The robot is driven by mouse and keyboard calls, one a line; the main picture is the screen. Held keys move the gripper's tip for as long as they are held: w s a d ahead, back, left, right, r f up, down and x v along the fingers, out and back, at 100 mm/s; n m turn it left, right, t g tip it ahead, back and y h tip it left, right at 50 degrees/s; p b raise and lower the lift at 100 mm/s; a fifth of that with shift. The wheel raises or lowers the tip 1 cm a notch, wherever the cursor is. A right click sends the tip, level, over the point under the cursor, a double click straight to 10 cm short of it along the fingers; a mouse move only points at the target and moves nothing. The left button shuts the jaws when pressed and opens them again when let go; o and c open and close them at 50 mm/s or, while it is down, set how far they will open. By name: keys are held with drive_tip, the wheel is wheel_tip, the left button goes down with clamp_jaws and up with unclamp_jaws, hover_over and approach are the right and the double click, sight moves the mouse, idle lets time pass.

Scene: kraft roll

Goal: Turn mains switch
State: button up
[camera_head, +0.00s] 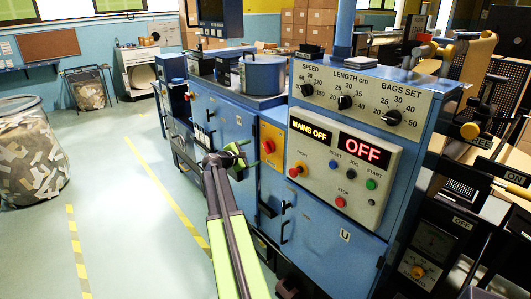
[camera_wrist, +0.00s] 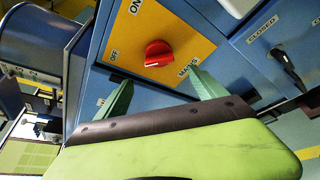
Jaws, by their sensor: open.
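The mains switch is a red rotary knob (camera_wrist: 159,53) on a yellow plate (camera_wrist: 190,20) lettered ON, OFF and MAINS. In the head view the knob (camera_head: 268,146) sits on the blue cabinet front, left of the control panel. A display (camera_head: 310,130) there reads MAINS OFF, and a larger one beside it reads OFF. My gripper (camera_wrist: 160,85) is open and empty, its two green fingers apart on either side of the knob's line but short of it. In the head view my gripper (camera_head: 235,156) is left of the yellow plate, not touching the knob.
The control panel (camera_head: 340,180) with buttons and a red STOP button is to the right of the switch. A pot (camera_head: 262,75) stands on the cabinet above. A bin of scraps (camera_head: 28,150) stands at the left. The floor between is clear.

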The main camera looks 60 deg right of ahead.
sight(268, 147)
drive_tip(key=b+x, duration=0.2)
drive_tip(key=x, duration=0.9)
drive_tip(key=shift+a, duration=0.1)
